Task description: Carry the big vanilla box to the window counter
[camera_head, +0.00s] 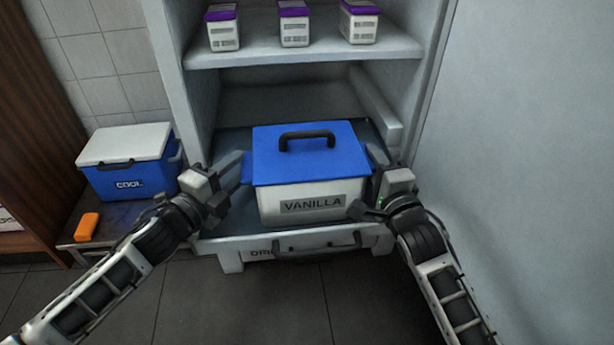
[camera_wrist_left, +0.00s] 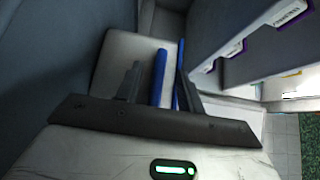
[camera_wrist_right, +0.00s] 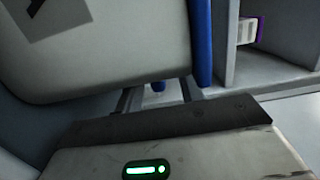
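The big vanilla box (camera_head: 300,203), white with a blue lid (camera_head: 275,165) and a black top handle (camera_head: 306,135), sits upright in the bottom of a freezer-like cabinet. Its VANILLA label faces me. My left gripper (camera_head: 232,186) is open at the box's left side; in the left wrist view a blue side bar (camera_wrist_left: 159,78) shows between its spread fingers. The window counter is not recognisable in these views.
Several purple-lidded tubs (camera_head: 294,28) stand on the shelf (camera_head: 260,52) above. A blue cooler (camera_head: 128,177) and an orange object (camera_head: 87,227) are at the left. A drawer front (camera_head: 290,250) lies below the box.

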